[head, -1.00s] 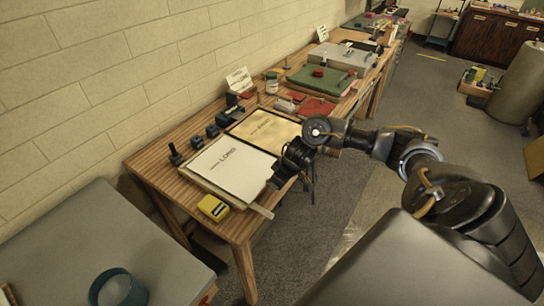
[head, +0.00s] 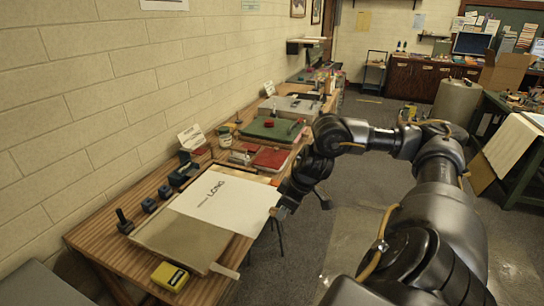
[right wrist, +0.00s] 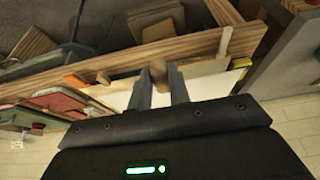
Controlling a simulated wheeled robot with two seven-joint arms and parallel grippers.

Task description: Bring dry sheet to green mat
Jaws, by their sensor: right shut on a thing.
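A white sheet marked "LONG" (head: 225,200) lies flat or just above two trays on the wooden table. It covers most of the far tray and part of the near tray (head: 165,242). My right gripper (head: 281,211) is shut on the sheet's right edge; pale sheet also shows between the fingers in the right wrist view (right wrist: 163,98). A green mat (head: 262,129) with a small red item on it lies farther back on the table. My left gripper is out of view.
A yellow box (head: 170,276) sits at the table's near end. Dark blocks (head: 149,205) line the wall side. Red mats (head: 271,159) lie between the sheet and the green mat. The brick wall bounds the left; grey floor is open on the right.

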